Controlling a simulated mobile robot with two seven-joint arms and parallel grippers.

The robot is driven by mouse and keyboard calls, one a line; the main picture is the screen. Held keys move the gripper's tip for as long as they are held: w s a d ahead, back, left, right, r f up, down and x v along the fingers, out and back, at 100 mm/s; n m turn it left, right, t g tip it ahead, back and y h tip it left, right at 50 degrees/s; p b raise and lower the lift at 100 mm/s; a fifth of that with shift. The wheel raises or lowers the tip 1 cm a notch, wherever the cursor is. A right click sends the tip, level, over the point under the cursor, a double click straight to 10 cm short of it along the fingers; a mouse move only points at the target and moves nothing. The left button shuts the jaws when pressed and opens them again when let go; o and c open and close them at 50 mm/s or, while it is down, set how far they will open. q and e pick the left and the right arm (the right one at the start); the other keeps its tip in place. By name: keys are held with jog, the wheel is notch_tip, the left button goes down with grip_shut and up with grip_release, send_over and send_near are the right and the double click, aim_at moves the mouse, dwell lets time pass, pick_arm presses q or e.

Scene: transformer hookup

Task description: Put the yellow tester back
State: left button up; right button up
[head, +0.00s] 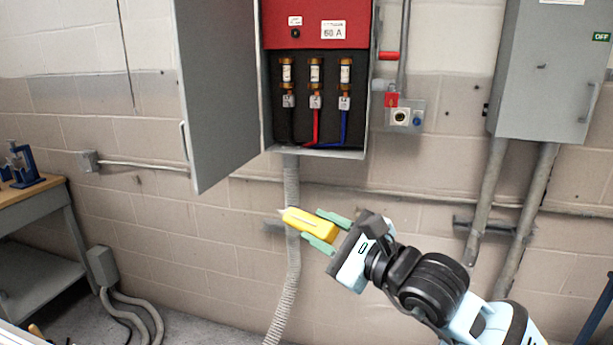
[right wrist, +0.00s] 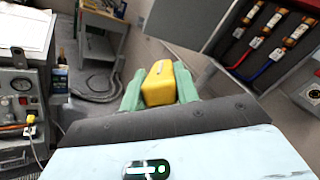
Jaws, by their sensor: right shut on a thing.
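The yellow tester (head: 309,223) is a small yellow pen-like body with a pale tip pointing left in the head view. My right gripper (head: 327,230) is shut on it, with a green finger on each side. The tester is held in the air in front of the brick wall, below the open fuse box. In the right wrist view the tester (right wrist: 160,84) sits between the green fingers of my right gripper (right wrist: 159,92). My left gripper is not in view.
The open fuse box (head: 365,75) has its grey door (head: 217,90) swung out to the left. A grey cabinet (head: 548,70) hangs at right. A workbench (head: 35,190) stands at left. A cart with a gauge panel (right wrist: 20,92) shows at the wrist view's left.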

jog(key=s+d+f+m+t+h, duration=0.1)
jog(key=s+d+f, duration=0.5)
jog(key=d+f, duration=0.2)
jog(key=s+d+f+m+t+h, duration=0.1)
jog(key=s+d+f+h, duration=0.1)
jog(key=s+d+f, duration=0.3)
jog(key=d+f, duration=0.3)
jog(key=f, duration=0.1)
jog(key=shift+s+d+m, duration=0.15)
jog(key=shift+s+m, duration=0.15)
jog(key=shift+s, duration=0.1)
